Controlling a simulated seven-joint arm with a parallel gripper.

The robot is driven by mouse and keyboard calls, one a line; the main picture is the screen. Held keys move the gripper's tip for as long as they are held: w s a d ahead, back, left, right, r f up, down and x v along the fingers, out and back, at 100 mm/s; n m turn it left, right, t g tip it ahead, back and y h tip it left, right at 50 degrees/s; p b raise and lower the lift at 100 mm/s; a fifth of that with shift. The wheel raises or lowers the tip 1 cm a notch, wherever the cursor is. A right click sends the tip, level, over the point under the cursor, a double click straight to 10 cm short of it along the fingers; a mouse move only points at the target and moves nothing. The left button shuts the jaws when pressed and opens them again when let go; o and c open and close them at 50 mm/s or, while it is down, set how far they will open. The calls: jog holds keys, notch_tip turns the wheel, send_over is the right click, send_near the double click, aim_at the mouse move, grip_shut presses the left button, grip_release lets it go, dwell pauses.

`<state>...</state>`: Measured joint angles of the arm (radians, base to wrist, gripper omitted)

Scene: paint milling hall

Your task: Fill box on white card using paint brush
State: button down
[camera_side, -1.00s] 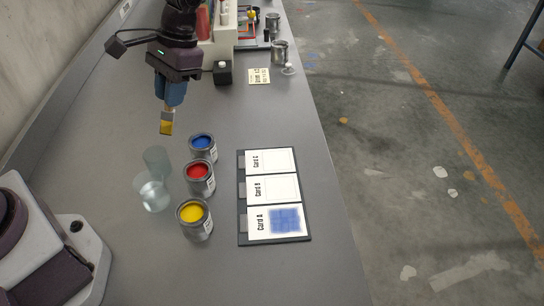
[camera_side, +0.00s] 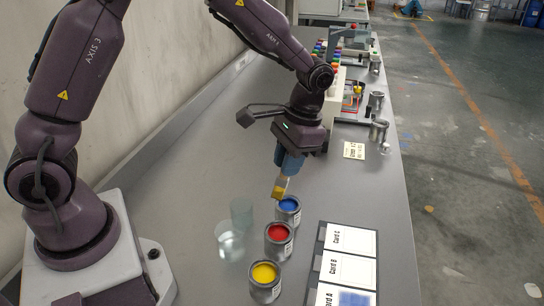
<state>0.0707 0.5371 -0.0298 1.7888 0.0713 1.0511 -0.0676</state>
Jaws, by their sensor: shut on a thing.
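My gripper (camera_side: 290,165) is shut on a paint brush (camera_side: 280,186), which points down with yellowish bristles. The brush tip is at the rear left of the blue paint can (camera_side: 289,204), close to its rim; I cannot tell whether they touch. The red paint can (camera_side: 278,233) and yellow paint can (camera_side: 265,274) stand in a row nearer the camera. White Card C (camera_side: 351,240) and Card B (camera_side: 350,269) have blank outlined boxes. Card A (camera_side: 326,295), cut off by the bottom edge, has a blue-filled box.
Two clear glasses stand left of the cans, one farther back (camera_side: 241,212) and one nearer (camera_side: 229,241). A dark board (camera_side: 313,262) holds the cards. A small note (camera_side: 354,150) and metal cans (camera_side: 379,131) lie farther back. The bench's right edge runs beyond the cards.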

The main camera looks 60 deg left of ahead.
jog(key=w+d+r+t, duration=0.1)
jog(key=w+d+t, duration=0.2)
jog(key=w+d, duration=0.65)
jog(key=shift+n+h, duration=0.3)
jog(key=shift+h, duration=0.1)
jog(key=shift+w+a+f, duration=0.2)
jog(key=shift+a+f, duration=0.05)
jog(key=shift+f, duration=0.55)
jog(key=shift+w+a+f, duration=0.25)
jog(key=shift+a+f, duration=0.05)
jog(key=shift+f, duration=0.45)
jog(key=shift+w+a+f, duration=0.2)
jog(key=shift+a+f, duration=0.05)
jog(key=shift+f, duration=0.55)
